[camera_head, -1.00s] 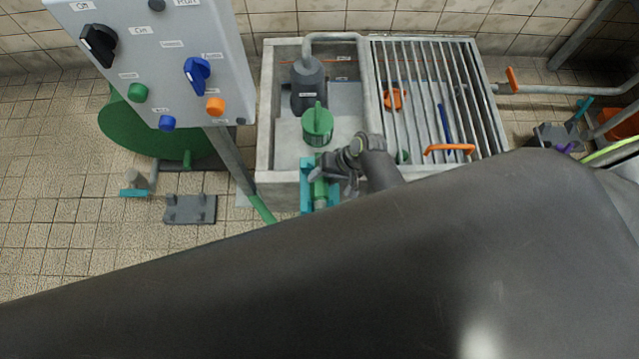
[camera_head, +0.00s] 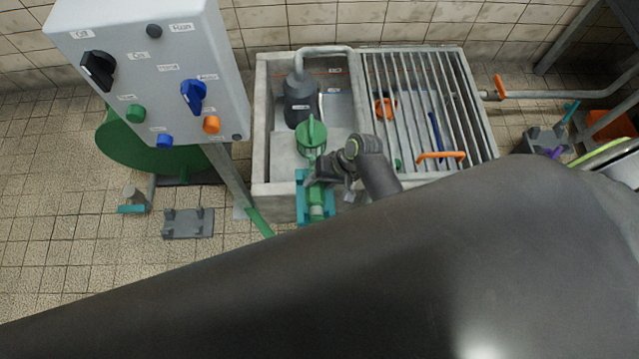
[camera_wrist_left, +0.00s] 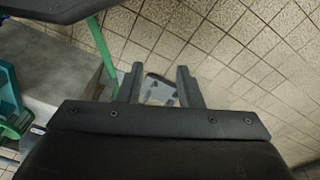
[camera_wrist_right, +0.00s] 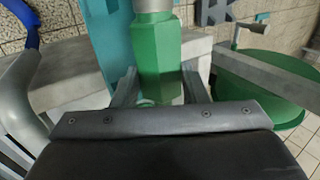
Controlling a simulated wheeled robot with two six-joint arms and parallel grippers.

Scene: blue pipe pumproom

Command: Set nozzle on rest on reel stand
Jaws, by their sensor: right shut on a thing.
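The green nozzle (camera_head: 316,197) lies in a teal holder (camera_head: 302,207) on the front of the concrete basin. My right gripper (camera_head: 322,172) is shut on the nozzle near the holder. The right wrist view shows the green nozzle (camera_wrist_right: 158,62) between the two fingers, with teal (camera_wrist_right: 108,40) close beside it. The green reel (camera_head: 150,145) stands on the floor at left, with a small teal-and-grey piece (camera_head: 132,207) near its foot; I cannot tell whether this is the rest. My left gripper (camera_wrist_left: 162,85) is open and empty above the floor in the left wrist view.
The grey control box (camera_head: 155,85) stands at front left on a slanted post (camera_head: 228,168). A grey pegged plate (camera_head: 188,223) lies on the floor. The basin has a pump (camera_head: 303,100) and a metal grate (camera_head: 425,100).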

